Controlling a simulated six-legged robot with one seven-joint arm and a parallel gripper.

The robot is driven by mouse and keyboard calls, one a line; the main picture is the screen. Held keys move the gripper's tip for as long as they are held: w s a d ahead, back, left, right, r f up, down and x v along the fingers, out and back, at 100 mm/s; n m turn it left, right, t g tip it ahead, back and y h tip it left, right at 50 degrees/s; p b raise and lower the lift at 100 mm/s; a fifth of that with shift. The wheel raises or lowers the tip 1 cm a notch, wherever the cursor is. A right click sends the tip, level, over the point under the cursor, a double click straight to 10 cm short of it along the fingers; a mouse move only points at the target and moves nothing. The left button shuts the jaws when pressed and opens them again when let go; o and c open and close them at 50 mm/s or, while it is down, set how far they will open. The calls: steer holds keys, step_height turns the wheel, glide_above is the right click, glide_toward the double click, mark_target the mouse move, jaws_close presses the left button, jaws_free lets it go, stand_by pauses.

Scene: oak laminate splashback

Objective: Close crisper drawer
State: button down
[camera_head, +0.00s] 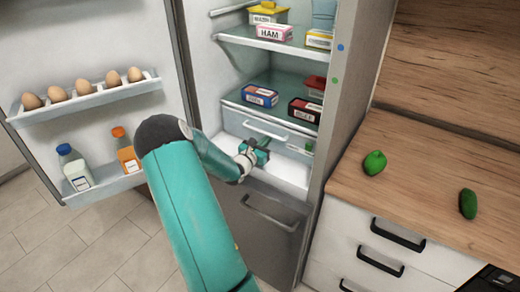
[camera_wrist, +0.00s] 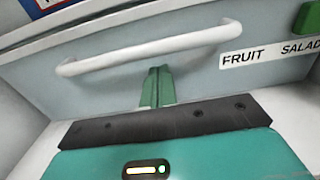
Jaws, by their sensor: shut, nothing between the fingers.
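The crisper drawer (camera_head: 255,126) is in the lower part of the open fridge, below a glass shelf. In the wrist view its grey front (camera_wrist: 195,62) fills the upper half, with a white bar handle (camera_wrist: 150,50) and a "FRUIT SALAD" label (camera_wrist: 270,48). My gripper (camera_head: 262,146) is at the drawer front, just below the handle. Its green fingers (camera_wrist: 157,88) are together with nothing between them, and their tips are at or very near the drawer front. I cannot tell whether they touch it. How far out the drawer stands is hard to tell.
The open fridge door (camera_head: 95,38) at left holds several eggs (camera_head: 85,88) and bottles (camera_head: 73,168). Packages (camera_head: 260,95) sit on the shelves above. A freezer drawer (camera_head: 265,215) is below. The wooden counter (camera_head: 420,180) at right holds a green pepper (camera_head: 375,162) and a cucumber (camera_head: 468,204).

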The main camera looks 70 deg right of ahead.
steer(key=d, duration=0.3)
steer(key=shift+s, duration=0.25)
steer(key=shift+s+d+r, duration=0.1)
steer(key=shift+d+r, duration=0.05)
steer(key=shift+d, duration=0.05)
